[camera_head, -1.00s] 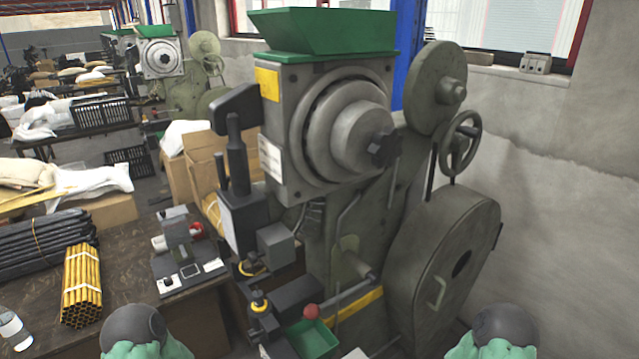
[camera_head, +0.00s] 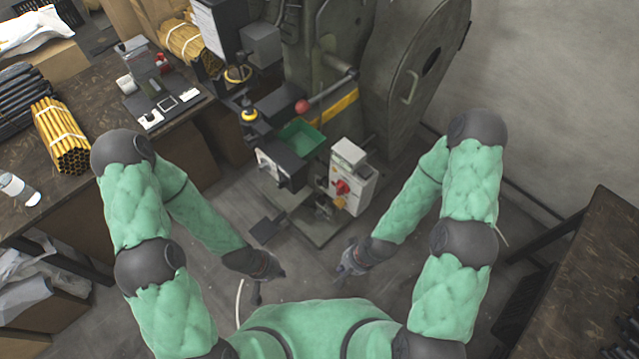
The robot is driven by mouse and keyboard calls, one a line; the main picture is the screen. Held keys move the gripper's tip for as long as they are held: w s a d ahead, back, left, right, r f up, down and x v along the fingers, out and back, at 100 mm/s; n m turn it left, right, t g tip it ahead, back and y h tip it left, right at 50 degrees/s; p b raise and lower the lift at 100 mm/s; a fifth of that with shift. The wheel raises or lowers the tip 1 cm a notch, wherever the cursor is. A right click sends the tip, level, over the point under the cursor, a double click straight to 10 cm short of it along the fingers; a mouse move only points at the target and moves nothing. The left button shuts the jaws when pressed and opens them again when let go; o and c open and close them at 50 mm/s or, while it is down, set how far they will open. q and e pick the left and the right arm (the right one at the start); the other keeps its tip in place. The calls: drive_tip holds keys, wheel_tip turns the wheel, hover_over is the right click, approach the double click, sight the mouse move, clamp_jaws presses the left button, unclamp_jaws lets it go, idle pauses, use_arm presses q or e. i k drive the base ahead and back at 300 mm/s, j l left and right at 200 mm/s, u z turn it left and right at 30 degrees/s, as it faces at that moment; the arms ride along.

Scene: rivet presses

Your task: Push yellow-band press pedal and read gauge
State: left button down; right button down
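The green-grey press (camera_head: 325,45) with a yellow band (camera_head: 333,110) across its lower body stands at the top middle of the head view. A dark flat plate that looks like the pedal (camera_head: 268,229) lies low at the front left of its base. A small box with a white face, which looks like the gauge (camera_head: 270,166), sits in front of the green tray; its reading is too small to make out. My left gripper (camera_head: 258,291) hangs below the pedal, apart from it. My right gripper (camera_head: 347,268) is to the pedal's right, apart from it. Finger openings are unclear.
A white control box (camera_head: 350,165) with red and yellow knobs stands right of the gauge. A red-ball lever (camera_head: 302,106) sticks out above the green tray (camera_head: 301,138). A wooden table (camera_head: 60,200) is at left, another (camera_head: 600,270) at right.

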sight(262, 232)
drive_tip(key=k+j+z, duration=0.3)
drive_tip(key=k+j, duration=0.2)
drive_tip(key=k+j+z, duration=0.35)
drive_tip(key=k+j, duration=0.15)
drive_tip(key=k, duration=0.1)
